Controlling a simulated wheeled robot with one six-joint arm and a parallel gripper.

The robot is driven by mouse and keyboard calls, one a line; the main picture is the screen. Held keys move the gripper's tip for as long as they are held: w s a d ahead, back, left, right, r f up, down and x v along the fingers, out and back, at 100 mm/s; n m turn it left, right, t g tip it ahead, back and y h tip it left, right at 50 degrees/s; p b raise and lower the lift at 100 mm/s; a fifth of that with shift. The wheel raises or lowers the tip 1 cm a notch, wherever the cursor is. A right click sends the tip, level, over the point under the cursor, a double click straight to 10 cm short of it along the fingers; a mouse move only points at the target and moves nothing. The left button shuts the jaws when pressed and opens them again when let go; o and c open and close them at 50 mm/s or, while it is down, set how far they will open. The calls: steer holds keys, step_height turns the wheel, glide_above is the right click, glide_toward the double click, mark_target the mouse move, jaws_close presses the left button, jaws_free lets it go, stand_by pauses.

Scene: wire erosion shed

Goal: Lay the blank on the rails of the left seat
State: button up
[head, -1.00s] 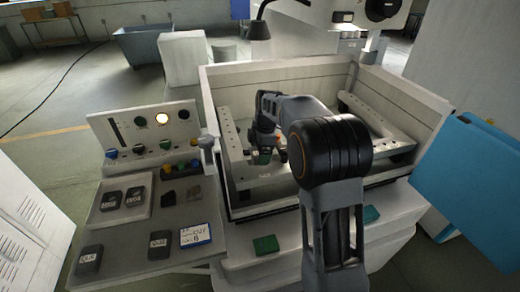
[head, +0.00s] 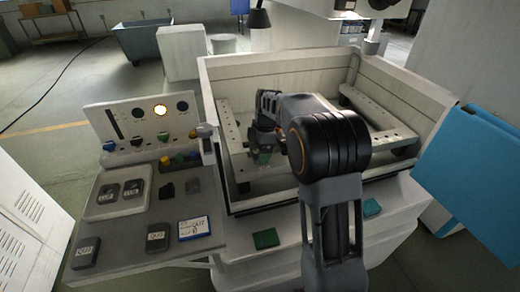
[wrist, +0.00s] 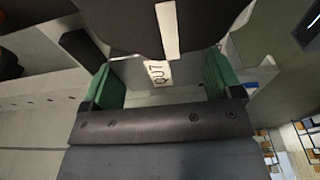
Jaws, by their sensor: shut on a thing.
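My gripper (head: 263,154) is inside the machine's tank, near the left rail. In the wrist view its green finger pads stand on either side of a thing with a white label (wrist: 160,72), apparently the blank. The gripper is shut on it. Its outline is hard to make out, and a large dark shape covers the upper part of that view. In the head view the blank is hidden by my gripper and arm. A pale left rail (head: 229,133) with holes runs along the tank's left side. A similar right rail (head: 380,115) lies across the tank.
The tank's wall (head: 275,66) surrounds the rails. At left, a side table carries a tray (head: 92,212) with dark labelled blocks, loose dark blocks (head: 158,241) and a blue-edged card (head: 195,229). A control panel (head: 145,125) stands behind. A blue panel (head: 470,165) is at right.

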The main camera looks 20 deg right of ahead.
steer(key=shift+f, duration=0.15)
steer(key=o, duration=1.2)
step_height(320, 180, up, 13)
steer(key=d, duration=0.2)
steer(key=s+a+f+m+t, duration=0.1)
steer(key=s+f+m, duration=0.2)
steer(key=s+m, duration=0.3)
steer(key=s+f+m+t+h, duration=0.1)
steer(key=s+f+m, duration=0.1)
steer(key=s+m, duration=0.4)
steer(key=s+a+f+m+t, duration=0.1)
steer(key=s+f+m, duration=0.2)
steer(key=s+m, duration=0.3)
steer(key=shift+s+a+f+t+h, duration=0.1)
steer(key=shift+s+t+h, duration=0.05)
steer(key=shift+s, duration=0.8)
steer(key=shift+s+a+f+t+h, duration=0.1)
steer(key=shift+s+a, duration=0.05)
steer(key=shift+s, duration=0.8)
steer(key=shift+s+a+f+t+h, duration=0.1)
steer(key=shift+s+t+h, duration=0.05)
steer(key=shift+s, duration=0.8)
